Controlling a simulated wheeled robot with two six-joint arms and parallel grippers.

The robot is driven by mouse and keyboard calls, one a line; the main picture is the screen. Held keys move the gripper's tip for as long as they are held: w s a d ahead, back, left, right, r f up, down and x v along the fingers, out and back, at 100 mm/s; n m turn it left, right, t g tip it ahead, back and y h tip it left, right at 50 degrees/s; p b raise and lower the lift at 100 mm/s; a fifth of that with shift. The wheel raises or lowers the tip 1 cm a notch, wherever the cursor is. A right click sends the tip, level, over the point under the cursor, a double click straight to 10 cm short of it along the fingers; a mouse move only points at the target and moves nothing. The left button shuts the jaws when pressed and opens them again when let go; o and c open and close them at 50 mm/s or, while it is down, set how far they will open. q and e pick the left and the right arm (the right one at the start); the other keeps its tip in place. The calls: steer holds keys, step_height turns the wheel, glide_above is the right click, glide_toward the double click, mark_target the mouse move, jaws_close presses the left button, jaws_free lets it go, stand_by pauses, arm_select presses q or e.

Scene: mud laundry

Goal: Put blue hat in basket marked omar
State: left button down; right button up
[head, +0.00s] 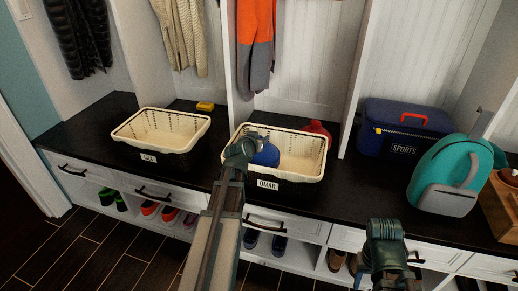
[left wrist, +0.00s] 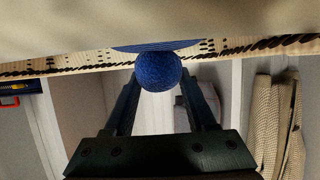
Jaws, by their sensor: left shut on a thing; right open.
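The cream-lined basket marked OMAR (head: 297,178) stands on the dark bench top in the middle of the head view. The blue hat (head: 267,156) is inside its opening, at the left part. My left gripper (head: 246,147) is over the basket's left side, shut on the hat and partly covering it. In the left wrist view, a round blue knob of the hat (left wrist: 158,70) sits between the fingertips of my left gripper (left wrist: 158,84), with more blue behind it. Whether the hat touches the basket floor cannot be told. My right gripper (head: 384,232) is open and empty, low in front of the bench.
Another cream basket (head: 128,133) with a hard-to-read label stands to the left. A red item (head: 316,129) is at the OMAR basket's back edge. A yellow item (head: 205,106), a blue SPORTS box (head: 372,143) and a teal backpack (head: 450,168) are on the bench. Shoes fill the cubbies below.

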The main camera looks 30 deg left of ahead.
arm_select(q)
step_height(320, 180, down, 4)
steer(key=b, duration=0.3)
steer(key=shift+r, duration=0.3)
steer(key=shift+c, duration=1.1)
jaws_free()
